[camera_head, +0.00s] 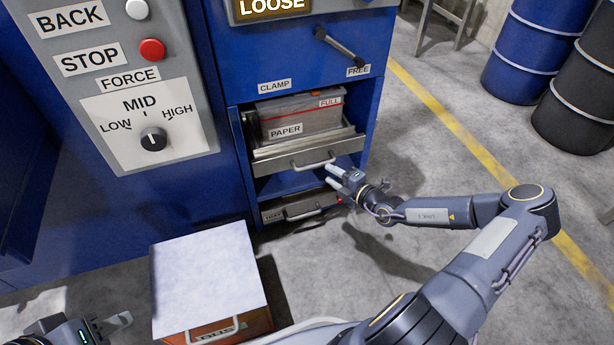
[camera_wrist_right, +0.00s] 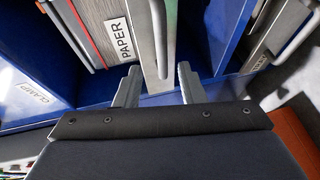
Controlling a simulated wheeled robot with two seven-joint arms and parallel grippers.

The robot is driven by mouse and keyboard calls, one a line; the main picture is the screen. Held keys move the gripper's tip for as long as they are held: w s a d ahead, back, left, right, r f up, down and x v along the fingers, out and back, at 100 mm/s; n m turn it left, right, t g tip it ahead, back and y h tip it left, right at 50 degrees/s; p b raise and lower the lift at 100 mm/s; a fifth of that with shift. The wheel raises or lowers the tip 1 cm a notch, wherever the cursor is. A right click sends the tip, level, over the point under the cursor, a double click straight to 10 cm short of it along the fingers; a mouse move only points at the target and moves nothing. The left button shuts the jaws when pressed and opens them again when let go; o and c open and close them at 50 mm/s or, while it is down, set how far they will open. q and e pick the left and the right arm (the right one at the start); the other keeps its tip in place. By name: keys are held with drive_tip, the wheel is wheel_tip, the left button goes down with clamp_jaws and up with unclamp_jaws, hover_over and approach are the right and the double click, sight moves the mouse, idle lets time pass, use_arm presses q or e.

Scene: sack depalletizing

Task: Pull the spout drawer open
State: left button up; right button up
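A steel drawer (camera_head: 310,153) with a bar handle (camera_head: 313,166) sits in the blue cabinet, below a grey box (camera_head: 300,116) labelled PAPER and FULL. I see no spout label on it. A lower drawer (camera_head: 297,206) also has a handle. My right gripper (camera_head: 335,176) is open, just right of and below the upper handle. In the right wrist view its two fingers (camera_wrist_right: 158,87) stand apart, with a light grey bar (camera_wrist_right: 151,35) showing between them; contact cannot be told. My left gripper (camera_head: 112,323) is at the lower left, partly cut off, its opening unclear.
A box with a white top (camera_head: 207,274) stands on the floor in front of the cabinet. A control panel (camera_head: 120,80) is at the left. A clamp lever (camera_head: 341,44) is above the drawers. Blue (camera_head: 528,50) and dark (camera_head: 580,105) drums stand at the upper right.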

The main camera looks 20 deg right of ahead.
sight(318, 167)
drive_tip(key=b+x, duration=0.1)
drive_tip(key=x, duration=0.3)
drive_tip(key=b+x, duration=0.2)
drive_tip(key=x, duration=0.1)
drive_tip(key=shift+w+a+f, duration=0.1)
drive_tip(key=shift+w+f, duration=0.15)
drive_tip(key=shift+w, duration=0.1)
clamp_jaws()
